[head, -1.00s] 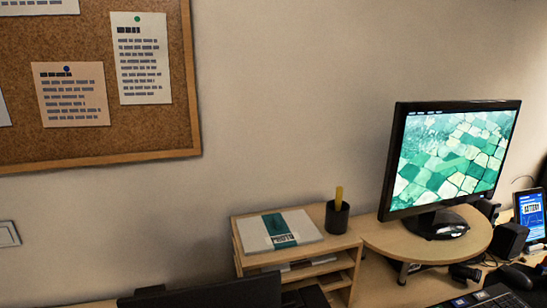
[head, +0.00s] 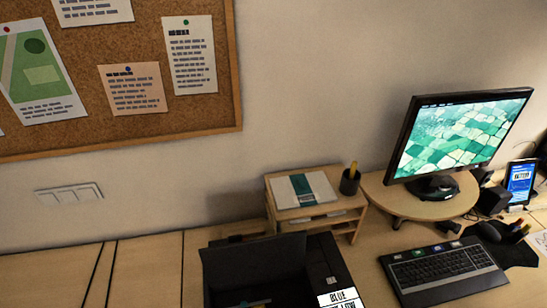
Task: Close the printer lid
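The black printer (head: 325,262) stands on the desk at the bottom middle of the head view, cut off by the lower edge. Its lid (head: 256,268) appears raised, tilted up toward the back, with a dark opening in front of it. Something bluish lies low in the opening, too dark to name. A white label reading "BLUE" (head: 343,298) is at the printer's front right. Neither gripper is in view.
A wooden shelf (head: 350,216) with papers and a pen cup (head: 350,182) stands behind the printer. A monitor (head: 460,135) on a riser and a keyboard (head: 443,270) are to the right. The desk left of the printer (head: 150,270) is clear except for dark cables.

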